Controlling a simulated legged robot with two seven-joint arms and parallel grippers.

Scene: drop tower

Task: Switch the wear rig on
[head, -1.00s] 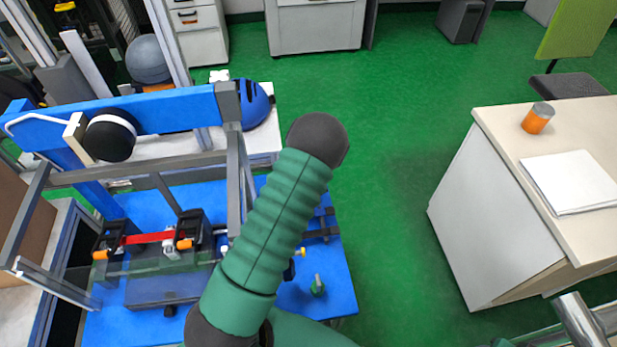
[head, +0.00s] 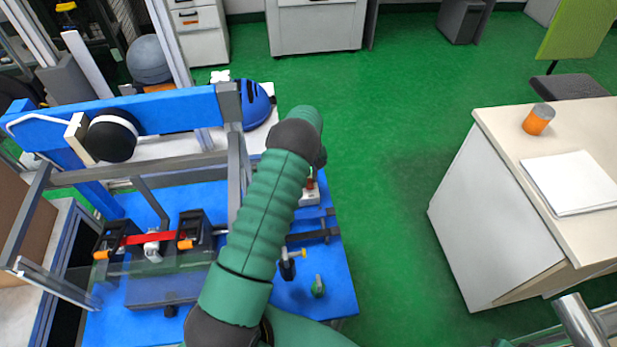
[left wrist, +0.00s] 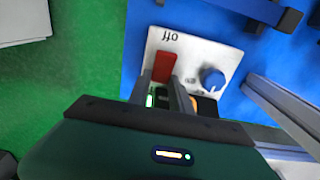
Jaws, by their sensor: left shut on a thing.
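The rig (head: 172,110) has a blue beam and grey frame and stands on a blue base at the left. In the left wrist view a pale switch box (left wrist: 190,52) lies on the blue base. It carries an upside-down "off" label, a red switch (left wrist: 165,66) and a blue knob (left wrist: 212,79). Part of the box (head: 310,198) also shows beside my arm in the head view. My left gripper (left wrist: 168,92) is at the box, its fingers shut on the red switch, covering its lower end. My right gripper is out of view.
Black clamps with orange ends and a red strip (head: 150,239) are at the rig's left. A green-based small lever (head: 317,287) stands near the base's front. A desk (head: 545,165) with an orange can (head: 538,120) is at the right. Green floor lies between.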

